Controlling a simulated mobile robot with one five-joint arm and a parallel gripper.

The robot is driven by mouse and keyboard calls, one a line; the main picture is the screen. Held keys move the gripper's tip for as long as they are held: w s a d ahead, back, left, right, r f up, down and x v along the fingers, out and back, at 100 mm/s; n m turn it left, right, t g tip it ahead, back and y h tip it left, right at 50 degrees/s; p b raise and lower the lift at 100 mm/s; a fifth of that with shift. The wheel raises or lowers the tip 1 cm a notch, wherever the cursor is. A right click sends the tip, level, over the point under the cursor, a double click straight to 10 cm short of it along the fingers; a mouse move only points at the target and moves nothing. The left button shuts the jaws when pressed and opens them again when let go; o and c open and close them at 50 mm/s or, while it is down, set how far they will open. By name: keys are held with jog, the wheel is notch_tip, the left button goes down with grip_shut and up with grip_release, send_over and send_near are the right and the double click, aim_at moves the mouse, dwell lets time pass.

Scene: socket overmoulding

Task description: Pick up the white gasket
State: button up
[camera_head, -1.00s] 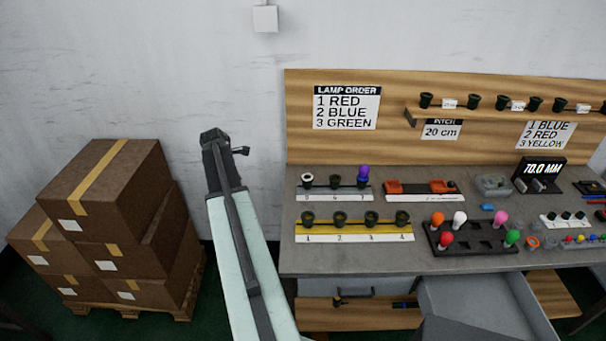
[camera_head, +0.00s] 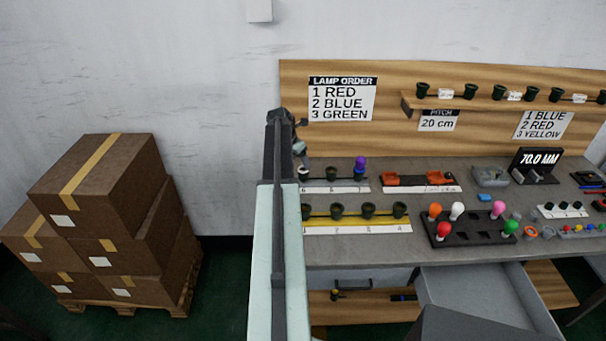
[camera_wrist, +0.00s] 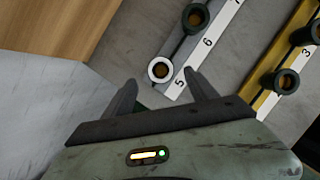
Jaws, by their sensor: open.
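The white gasket (camera_wrist: 152,70) shows in the wrist view as a white ring around the dark socket above the label 5, at the end of the grey strip. In the head view the white gasket (camera_head: 304,170) is a small pale ring at the strip's left end, partly hidden by my arm. My gripper (camera_wrist: 158,84) is open and empty in the wrist view, with its fingers spread to either side below the ring. I cannot tell its height above it. In the head view my gripper (camera_head: 301,143) is at the bench's left edge.
Further sockets on the grey strip (camera_head: 345,188) stand beside the ring, one with a purple lamp (camera_head: 361,163). A yellow strip (camera_head: 350,220) with several sockets lies in front. A black tray of coloured lamps (camera_head: 468,233) is to the right. An open drawer (camera_head: 480,298) juts out below.

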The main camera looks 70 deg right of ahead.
jog(key=b+x, duration=0.2)
jog(key=x, duration=0.2)
jog(key=shift+a+r, duration=0.1)
jog(key=shift+r, duration=0.1)
jog(key=c, duration=1.4)
jog(key=shift+r+p, duration=0.6)
jog(key=shift+r, duration=0.05)
jog(key=s+a+r+p, duration=0.1)
jog(key=s+a, duration=0.2)
jog(key=s, duration=0.1)
jog(key=s+a+r+p, duration=0.1)
jog(key=s+a, duration=0.2)
jog(key=s, duration=0.1)
jog(key=s+a+r+p, duration=0.1)
jog(key=s+a, duration=0.3)
jog(key=shift+s+r+p, duration=0.35)
